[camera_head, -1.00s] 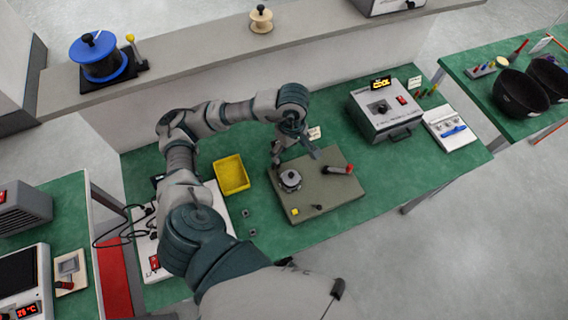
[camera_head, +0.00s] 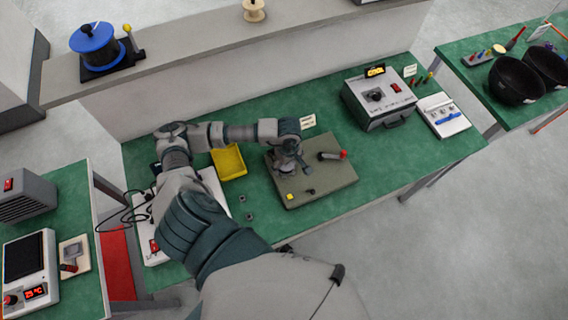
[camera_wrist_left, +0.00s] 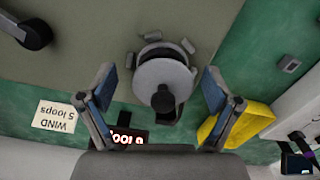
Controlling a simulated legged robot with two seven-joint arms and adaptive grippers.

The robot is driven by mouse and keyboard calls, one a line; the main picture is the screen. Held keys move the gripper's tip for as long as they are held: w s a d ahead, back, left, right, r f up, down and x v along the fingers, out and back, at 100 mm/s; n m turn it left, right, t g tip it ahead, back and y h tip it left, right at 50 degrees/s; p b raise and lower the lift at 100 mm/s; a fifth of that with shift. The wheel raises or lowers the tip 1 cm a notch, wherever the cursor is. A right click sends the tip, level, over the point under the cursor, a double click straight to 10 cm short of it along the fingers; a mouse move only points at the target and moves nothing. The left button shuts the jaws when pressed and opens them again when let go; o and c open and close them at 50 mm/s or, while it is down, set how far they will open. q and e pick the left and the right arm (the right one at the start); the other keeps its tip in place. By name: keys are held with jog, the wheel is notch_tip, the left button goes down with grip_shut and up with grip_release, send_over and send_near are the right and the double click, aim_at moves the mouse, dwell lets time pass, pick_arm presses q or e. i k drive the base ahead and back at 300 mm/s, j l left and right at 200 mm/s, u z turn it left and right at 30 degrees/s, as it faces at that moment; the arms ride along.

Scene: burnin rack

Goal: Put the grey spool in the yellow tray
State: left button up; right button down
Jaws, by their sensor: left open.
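The grey spool (camera_wrist_left: 160,79) shows in the left wrist view as a round flange with a dark knob, lined up between my left gripper's fingers. It stands on the grey-green mat (camera_head: 332,187). In the head view the gripper hides most of it. My left gripper (camera_head: 286,166) is open over the spool; its two fingers also show in the left wrist view (camera_wrist_left: 158,75), one on each side with a gap to the spool. The yellow tray (camera_head: 229,175) lies left of the mat and looks empty; it also shows in the left wrist view (camera_wrist_left: 262,117). My right gripper is out of view.
A grey instrument box (camera_head: 379,101) stands right. A blue spool (camera_head: 94,45) sits on the back ledge. Green bench is clear between mat and box.

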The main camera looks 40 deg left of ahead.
aim_at(229, 162)
jog(key=l+u, duration=0.1)
jog(key=u, duration=0.95)
